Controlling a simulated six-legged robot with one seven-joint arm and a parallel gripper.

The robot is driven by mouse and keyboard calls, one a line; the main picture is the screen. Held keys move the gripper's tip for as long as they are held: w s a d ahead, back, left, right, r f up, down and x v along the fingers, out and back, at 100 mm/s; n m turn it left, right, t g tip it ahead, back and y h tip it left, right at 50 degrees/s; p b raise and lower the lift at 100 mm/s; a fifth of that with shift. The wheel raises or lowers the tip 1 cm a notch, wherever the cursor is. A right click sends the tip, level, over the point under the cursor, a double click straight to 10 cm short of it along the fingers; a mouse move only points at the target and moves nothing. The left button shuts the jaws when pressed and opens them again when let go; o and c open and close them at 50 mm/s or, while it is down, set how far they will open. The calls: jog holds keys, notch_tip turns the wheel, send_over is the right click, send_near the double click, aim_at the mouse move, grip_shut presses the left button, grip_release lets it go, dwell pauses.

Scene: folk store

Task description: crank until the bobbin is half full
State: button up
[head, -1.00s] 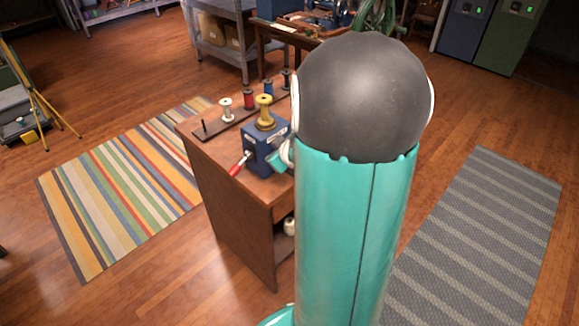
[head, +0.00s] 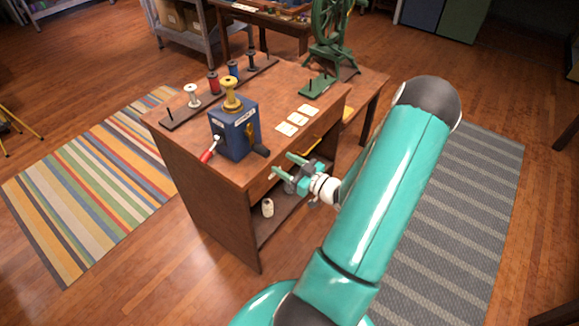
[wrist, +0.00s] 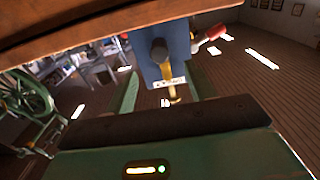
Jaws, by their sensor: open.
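A blue winder box (head: 233,129) stands on the wooden cabinet (head: 200,190). A yellow bobbin (head: 230,92) sits upright on top; I cannot tell how much thread it holds. A crank with a red handle (head: 207,156) sticks out on the box's left side, and a black knob (head: 261,151) on its right. My gripper (head: 281,166) is open and empty, off the cabinet's front edge, right of the box and apart from it. In the wrist view, the picture is upside down: the blue box (wrist: 172,62) shows between my fingers, with the red handle (wrist: 209,34) to its right.
A rack (head: 178,123) with several spools stands behind the winder. White cards (head: 291,125) lie right of it. A green wheel machine (head: 330,40) stands at the back right. A white spool (head: 267,208) sits on the shelf below.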

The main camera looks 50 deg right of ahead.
aim_at(268, 154)
jog(key=shift+w+a, duration=0.1)
jog(key=shift+w, duration=4.65)
jog(key=shift+w, duration=0.15)
jog(key=c, duration=1)
